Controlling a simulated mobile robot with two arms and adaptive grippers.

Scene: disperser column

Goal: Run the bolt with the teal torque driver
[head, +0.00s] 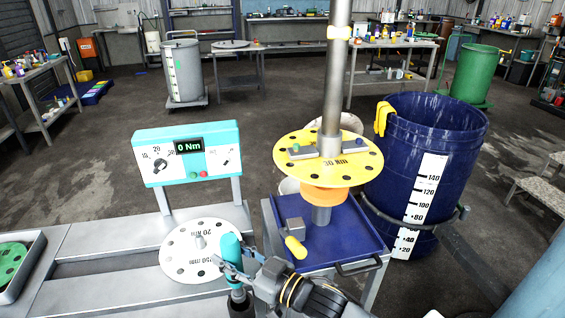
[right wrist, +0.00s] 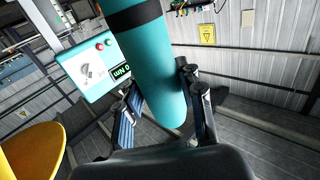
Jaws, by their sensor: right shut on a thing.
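The teal torque driver (head: 231,248) is upright with its black end down, beside the right edge of a white holed disc (head: 178,262) marked 20 Nm. My right gripper (head: 232,268) is shut on it; in the right wrist view the teal body (right wrist: 150,65) passes between the fingers (right wrist: 160,100). A yellow holed disc (head: 328,172) marked 30 Nm sits around a grey column (head: 337,90), with a grey bar and small green and blue pieces on top. I cannot tell which piece is the bolt. A teal panel (head: 190,152) reads 0 Nm. My left gripper is out of view.
A blue tray (head: 345,240) under the yellow disc holds a grey block and a yellow-handled tool (head: 296,247). A blue drum (head: 425,140) with a yellow cloth stands at right. A tray with a green disc (head: 12,262) lies far left.

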